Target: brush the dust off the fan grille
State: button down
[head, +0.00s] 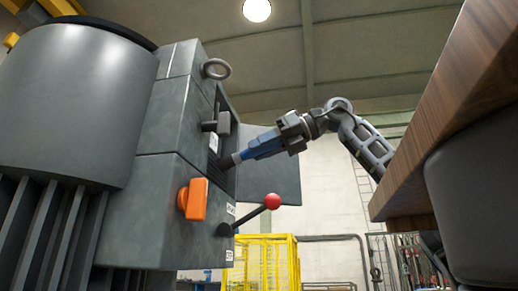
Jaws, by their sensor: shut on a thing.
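My gripper (284,138) comes in from the right and is shut on a blue-handled brush (258,150). The brush points left and slightly down. Its dark tip (232,160) is at the recess in the right side of the grey housing (168,135). Dark slats, apparently the fan grille (219,170), show only as a narrow sliver there. Whether the bristles touch them, and how much dust lies on them, I cannot tell.
A grey panel (280,179) stands out behind the brush. An orange switch (194,199), a lever with a red knob (272,201) and a latch (217,123) jut out near the recess. A wooden edge (455,110) fills the right; a yellow cage (262,262) stands behind.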

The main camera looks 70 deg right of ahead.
aim_at(283, 144)
jog(key=shift+s+d, duration=0.2)
jog(key=shift+s, duration=2.35)
jog(key=s, duration=0.3)
jog(key=shift+d+p, duration=0.15)
jog(key=shift+p, duration=0.2)
